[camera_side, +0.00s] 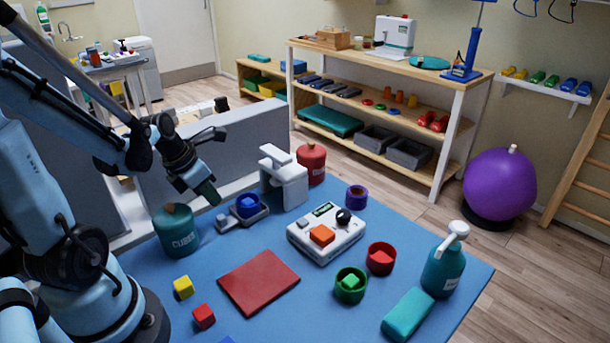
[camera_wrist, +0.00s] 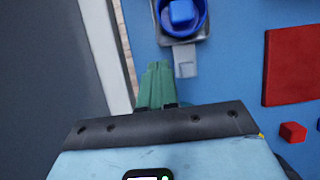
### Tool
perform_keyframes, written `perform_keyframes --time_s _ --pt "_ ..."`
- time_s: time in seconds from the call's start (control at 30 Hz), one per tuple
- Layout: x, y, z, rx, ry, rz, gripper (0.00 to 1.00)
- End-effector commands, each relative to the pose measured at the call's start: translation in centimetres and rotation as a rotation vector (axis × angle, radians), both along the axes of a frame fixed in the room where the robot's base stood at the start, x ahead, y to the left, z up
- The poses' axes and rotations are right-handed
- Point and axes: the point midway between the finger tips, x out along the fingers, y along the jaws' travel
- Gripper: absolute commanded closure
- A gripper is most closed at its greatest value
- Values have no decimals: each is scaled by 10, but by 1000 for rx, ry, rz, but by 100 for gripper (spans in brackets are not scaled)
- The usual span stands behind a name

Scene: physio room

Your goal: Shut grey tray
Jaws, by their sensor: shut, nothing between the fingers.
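The grey tray (camera_side: 262,214) lies on the blue mat beside a white press-like machine (camera_side: 285,178), on its left. It holds a blue cup (camera_side: 246,212) with a blue cube inside. A pale grey tab (camera_side: 225,219) sticks out from the tray's left end. In the wrist view the tray (camera_wrist: 204,31) is at the top, with its tab (camera_wrist: 185,62) pointing down. My gripper (camera_side: 209,193) is shut and empty, to the left of the tab in the side view. In the wrist view its green fingertips (camera_wrist: 156,66) are close beside the tab, with a gap between.
A green canister (camera_side: 175,232) stands left of the tray, and a red canister (camera_side: 311,164) behind the machine. A low grey partition (camera_side: 222,150) runs behind. A red mat (camera_side: 259,281), several cubes, cups and a button box (camera_side: 327,238) lie in front.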

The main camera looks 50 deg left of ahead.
Motion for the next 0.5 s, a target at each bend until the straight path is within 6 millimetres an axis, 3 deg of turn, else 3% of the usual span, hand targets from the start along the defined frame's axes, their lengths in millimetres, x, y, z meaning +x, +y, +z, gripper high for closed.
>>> perform_keyframes --time_s 0.5 --pt "11 0 -27 0 0 -1 100"
